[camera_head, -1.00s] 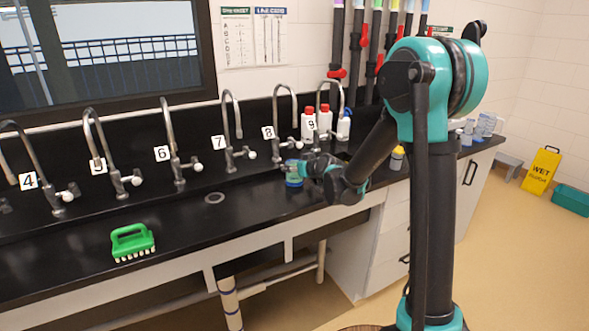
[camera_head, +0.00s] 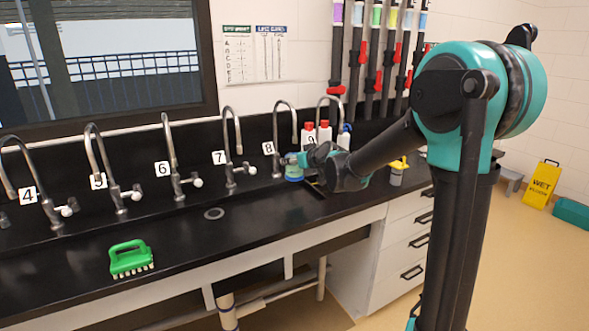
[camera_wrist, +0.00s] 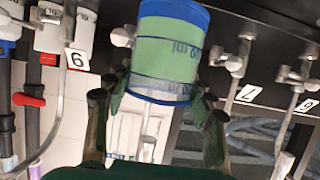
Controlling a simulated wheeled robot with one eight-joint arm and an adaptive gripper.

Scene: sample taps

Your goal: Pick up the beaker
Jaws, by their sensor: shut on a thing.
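The beaker (camera_head: 293,170) is a small clear vessel with green-blue contents or band, near the tap labelled 8. It also shows large in the wrist view (camera_wrist: 170,52), with a blue rim, a green body and a printed "ml" mark. My gripper (camera_head: 308,160) reaches it from the right. In the wrist view my gripper's fingers (camera_wrist: 160,98) stand on both sides of the beaker and are shut on it. Whether its base clears the counter is hard to tell in the head view.
Numbered taps (camera_head: 233,140) line the back of the black counter (camera_head: 190,250). Red-capped bottles (camera_head: 324,134) stand behind my gripper. A yellow-topped container (camera_head: 397,172) is to the right. A green brush (camera_head: 131,259) lies at the front left. The middle counter is mostly clear, with a drain (camera_head: 214,213).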

